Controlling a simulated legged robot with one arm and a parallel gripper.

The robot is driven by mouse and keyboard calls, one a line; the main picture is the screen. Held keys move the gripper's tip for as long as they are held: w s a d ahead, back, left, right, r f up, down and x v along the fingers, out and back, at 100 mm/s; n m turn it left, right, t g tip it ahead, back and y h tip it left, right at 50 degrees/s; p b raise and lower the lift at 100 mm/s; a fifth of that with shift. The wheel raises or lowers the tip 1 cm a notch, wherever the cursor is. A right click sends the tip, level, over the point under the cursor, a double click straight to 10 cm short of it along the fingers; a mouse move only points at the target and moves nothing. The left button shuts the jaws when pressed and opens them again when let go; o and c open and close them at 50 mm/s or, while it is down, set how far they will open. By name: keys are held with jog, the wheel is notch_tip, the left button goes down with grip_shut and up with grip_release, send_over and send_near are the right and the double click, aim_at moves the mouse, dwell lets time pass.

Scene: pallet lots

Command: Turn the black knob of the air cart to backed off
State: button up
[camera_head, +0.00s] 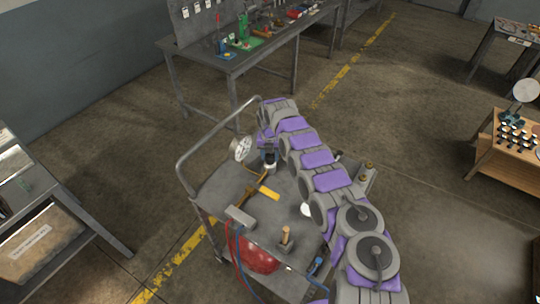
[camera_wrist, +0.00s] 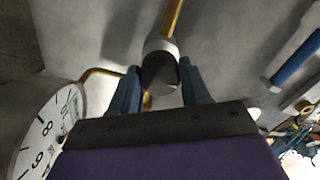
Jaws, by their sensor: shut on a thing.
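The air cart (camera_head: 215,190) is a grey metal trolley with a tube handle. Its black knob (camera_wrist: 160,72) is a short dark cylinder with a pale collar, in line with a brass pipe (camera_wrist: 173,18). My gripper (camera_wrist: 160,84) has one blue finger on each side of the knob and is shut on it. In the head view my gripper (camera_head: 269,153) reaches down over the cart top and mostly hides the knob. A round white gauge (camera_head: 240,149) stands just left of it; its dial (camera_wrist: 45,135) also shows in the wrist view. The knob's exact setting cannot be read.
A yellow-handled piece (camera_head: 266,191), a grey block (camera_head: 240,217), a red tank (camera_head: 255,254) and red and blue hoses are on the cart's near side. A workbench (camera_head: 235,65) stands behind, a wooden stand (camera_head: 515,165) at right. Open floor (camera_head: 440,150) lies between.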

aim_at(269, 155)
jog(key=shift+w+r, duration=0.1)
jog(key=shift+r, duration=0.05)
jog(key=o, duration=1.1)
jog(key=shift+a, duration=0.1)
jog(key=shift+c, duration=0.2)
notch_tip(269, 155, up, 17)
jog(key=p, duration=0.2)
